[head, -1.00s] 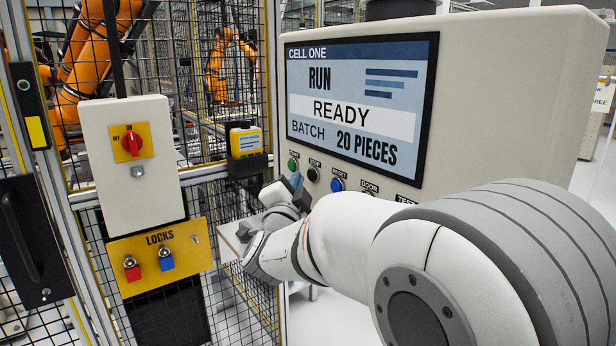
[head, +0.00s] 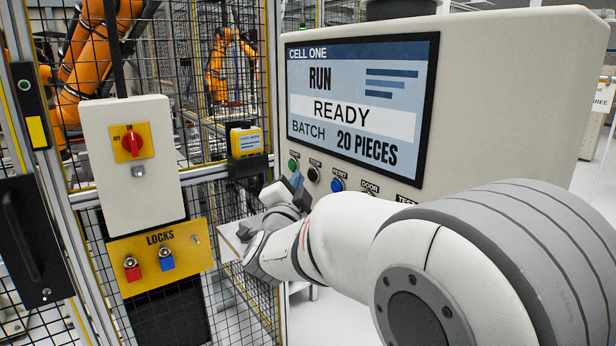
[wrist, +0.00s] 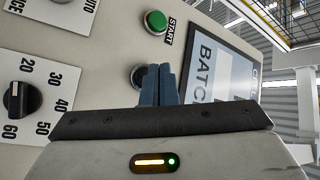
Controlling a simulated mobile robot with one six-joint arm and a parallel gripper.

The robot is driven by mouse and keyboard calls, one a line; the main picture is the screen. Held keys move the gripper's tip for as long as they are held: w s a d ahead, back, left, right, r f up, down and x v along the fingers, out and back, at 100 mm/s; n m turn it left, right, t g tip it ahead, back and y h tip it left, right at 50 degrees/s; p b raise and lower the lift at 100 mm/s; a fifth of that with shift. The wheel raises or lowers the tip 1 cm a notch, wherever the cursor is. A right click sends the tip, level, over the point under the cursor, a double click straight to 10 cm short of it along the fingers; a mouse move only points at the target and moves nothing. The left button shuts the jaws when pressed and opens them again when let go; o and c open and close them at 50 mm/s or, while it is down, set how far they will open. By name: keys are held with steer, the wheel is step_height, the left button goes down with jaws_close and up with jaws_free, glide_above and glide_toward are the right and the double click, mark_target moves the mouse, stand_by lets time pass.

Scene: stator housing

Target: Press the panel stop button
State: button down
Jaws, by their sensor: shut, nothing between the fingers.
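The stop button (head: 313,174) is a dark round button in the row under the screen, between the green start button (head: 293,164) and the blue reset button (head: 337,185). In the wrist view the stop button (wrist: 137,75) shows its silver rim, partly hidden behind the fingers. My gripper (head: 296,181) is shut and empty, its blue-grey fingertips close to the stop button. In the wrist view my gripper (wrist: 161,70) overlaps the stop button's edge. I cannot tell whether the tips touch it. The screen (head: 360,100) reads RUN and READY.
The green start button (wrist: 152,22) lies close to the fingertips in the wrist view. A black selector knob (wrist: 15,99) is on the panel too. A mesh fence with a red rotary switch (head: 131,142) and a yellow LOCKS plate (head: 188,242) stands at left.

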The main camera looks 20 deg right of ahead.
steer(key=shift+d, duration=0.15)
steer(key=shift+w+d+b, duration=0.15)
steer(key=shift+d+b, duration=0.15)
steer(key=shift+b, duration=0.25)
steer(key=shift+w+d+b, duration=0.15)
steer(key=shift+d+b, duration=0.25)
steer(key=shift+d, duration=0.05)
stand_by(0.7)
steer(key=shift+a, duration=0.2)
steer(key=shift+s+a, duration=0.3)
steer(key=shift+a, duration=0.4)
steer(key=shift+s+a+b, duration=0.2)
steer(key=shift+s+a, duration=0.1)
steer(key=shift+a, duration=0.65)
steer(key=shift+s+a+b, duration=0.25)
steer(key=shift+s+a, duration=0.05)
steer(key=shift+a, duration=0.65)
steer(key=shift+s+a+b, duration=0.2)
steer(key=shift+s+a, duration=0.1)
steer(key=shift+a, duration=0.65)
